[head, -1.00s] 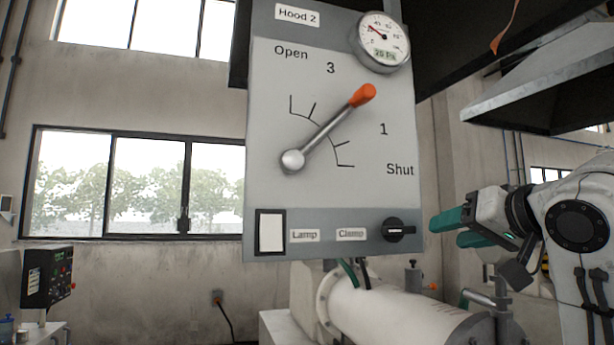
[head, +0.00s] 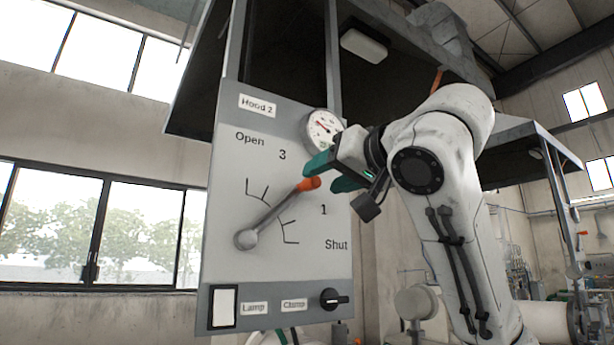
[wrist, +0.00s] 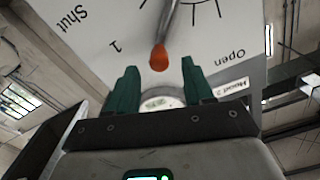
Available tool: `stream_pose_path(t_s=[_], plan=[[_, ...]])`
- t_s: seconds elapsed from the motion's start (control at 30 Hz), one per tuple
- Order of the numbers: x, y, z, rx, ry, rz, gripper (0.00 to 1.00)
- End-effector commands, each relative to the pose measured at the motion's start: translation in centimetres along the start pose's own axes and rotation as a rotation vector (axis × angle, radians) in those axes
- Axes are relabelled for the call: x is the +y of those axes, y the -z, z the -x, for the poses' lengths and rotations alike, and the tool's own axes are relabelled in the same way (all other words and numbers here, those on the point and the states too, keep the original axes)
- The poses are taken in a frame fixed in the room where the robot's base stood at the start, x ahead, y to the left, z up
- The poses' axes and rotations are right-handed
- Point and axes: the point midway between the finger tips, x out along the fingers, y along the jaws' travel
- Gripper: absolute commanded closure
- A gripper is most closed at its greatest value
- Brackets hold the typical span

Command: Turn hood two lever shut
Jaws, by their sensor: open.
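The Hood 2 panel (head: 225,190) is a grey board with a scale from Open through 3 and 1 to Shut. Its lever (head: 278,212) pivots at the lower left and points up and right, between the 3 and 1 marks. The lever ends in an orange knob (head: 310,184). My gripper (head: 325,175) is open, with its green fingers close to the knob. In the wrist view the knob (wrist: 159,58) sits just beyond the fingertips, centred between them; my gripper (wrist: 158,72) holds nothing. Whether a finger touches the knob cannot be told.
A round gauge (head: 322,127) sits on the panel's upper right, partly behind my gripper. A black Clamp knob (head: 331,299) and a white Lamp switch (head: 223,307) are along the panel's bottom. The dark hood (head: 385,50) overhangs above.

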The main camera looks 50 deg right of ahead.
Motion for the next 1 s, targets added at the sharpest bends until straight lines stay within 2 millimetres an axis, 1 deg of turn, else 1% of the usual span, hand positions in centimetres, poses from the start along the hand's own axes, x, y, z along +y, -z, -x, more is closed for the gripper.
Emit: stream_pose_path(t_s=[0.03,0.1,0.3,0.5,0.73,0.77,1.0], plan=[[0.0,0.2,-1.0,-0.004,-0.003,-0.001,0.48],[0.0,0.3,-2.2,-0.003,-0.003,-0.001,0.48],[0.0,0.1,-4.8,-0.002,-0.002,-0.001,0.48],[0.0,0.0,-5.8,-0.001,0.000,0.000,0.48],[0.0,-0.1,-5.9,-0.001,0.001,0.000,0.48],[0.0,-0.1,-5.9,-0.001,0.001,0.000,0.49],[0.0,-0.1,-5.8,-0.001,0.001,0.000,0.72]])
